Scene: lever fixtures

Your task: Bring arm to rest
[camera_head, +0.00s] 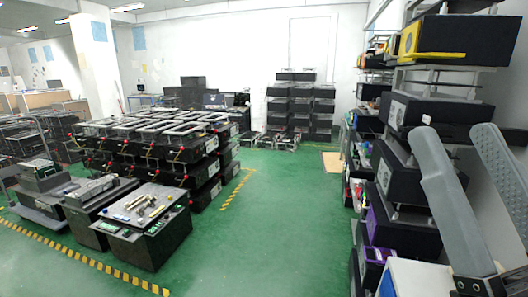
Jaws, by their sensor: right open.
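My right gripper (455,134) is at the right edge, raised, with its two grey fingers pointing up and spread apart. It is open, and nothing shows between the fingers. It appears in front of the shelf of black boxes on the right. My left gripper is not in view. A black box-shaped fixture (148,240) stands on the floor at the lower left, with small metal parts (146,206) on its light top panel. My right gripper is well apart from it.
A tall shelf (452,68) with black boxes lines the right side. Stacked black units (95,158) with red parts fill the left middle. More black stacks (302,105) stand by the back wall. The green floor (285,210) is clear in the middle, with yellow-black tape (88,260).

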